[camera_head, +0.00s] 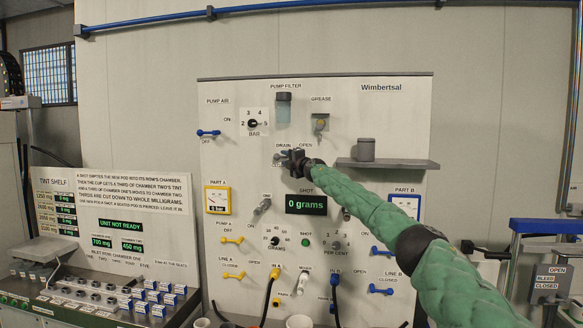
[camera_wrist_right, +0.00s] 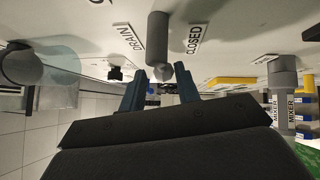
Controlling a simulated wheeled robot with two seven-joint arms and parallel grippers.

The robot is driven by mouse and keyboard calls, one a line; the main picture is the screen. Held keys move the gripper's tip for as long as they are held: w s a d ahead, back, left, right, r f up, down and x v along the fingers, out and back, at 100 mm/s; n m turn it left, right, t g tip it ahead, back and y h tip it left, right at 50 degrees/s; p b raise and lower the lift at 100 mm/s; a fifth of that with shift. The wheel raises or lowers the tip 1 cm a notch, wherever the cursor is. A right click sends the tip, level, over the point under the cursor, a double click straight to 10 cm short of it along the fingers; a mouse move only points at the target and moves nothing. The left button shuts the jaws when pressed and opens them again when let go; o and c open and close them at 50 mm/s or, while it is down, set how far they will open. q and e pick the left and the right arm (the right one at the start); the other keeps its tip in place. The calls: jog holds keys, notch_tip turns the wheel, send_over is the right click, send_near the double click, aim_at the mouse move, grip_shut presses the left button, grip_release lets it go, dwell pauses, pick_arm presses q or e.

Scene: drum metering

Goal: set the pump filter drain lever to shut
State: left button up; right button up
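The pump filter drain lever (camera_wrist_right: 158,38) is a grey cylindrical handle in the right wrist view, between the DRAIN and CLOSED labels. In the head view it is mostly hidden behind my right gripper (camera_head: 293,161), below the pump filter bowl (camera_head: 283,108). The DRAIN and OPEN labels show above the gripper, and a partly covered label is at its left. In the wrist view my right gripper (camera_wrist_right: 160,82) has its fingers apart, one on each side of the lever's near end. I cannot tell whether they touch it. My left gripper is not in view.
A grey shelf (camera_head: 388,164) with a grey cup (camera_head: 366,149) juts out right of the gripper, above my arm. The grease valve (camera_head: 320,124) is above right. The 0 grams display (camera_head: 306,204) and a grey lever (camera_head: 262,206) are below.

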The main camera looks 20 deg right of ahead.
jog(key=shift+b+v, duration=0.3)
jog(key=shift+v, duration=0.85)
jog(key=shift+s, duration=0.2)
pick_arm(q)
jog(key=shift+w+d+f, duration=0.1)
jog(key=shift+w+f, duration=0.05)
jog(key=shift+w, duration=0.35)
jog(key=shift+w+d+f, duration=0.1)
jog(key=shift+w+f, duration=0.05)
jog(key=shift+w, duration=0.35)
pick_arm(e)
jog(key=shift+s+d+f, duration=0.15)
jog(key=shift+s+f, duration=0.2)
jog(key=shift+s, duration=0.3)
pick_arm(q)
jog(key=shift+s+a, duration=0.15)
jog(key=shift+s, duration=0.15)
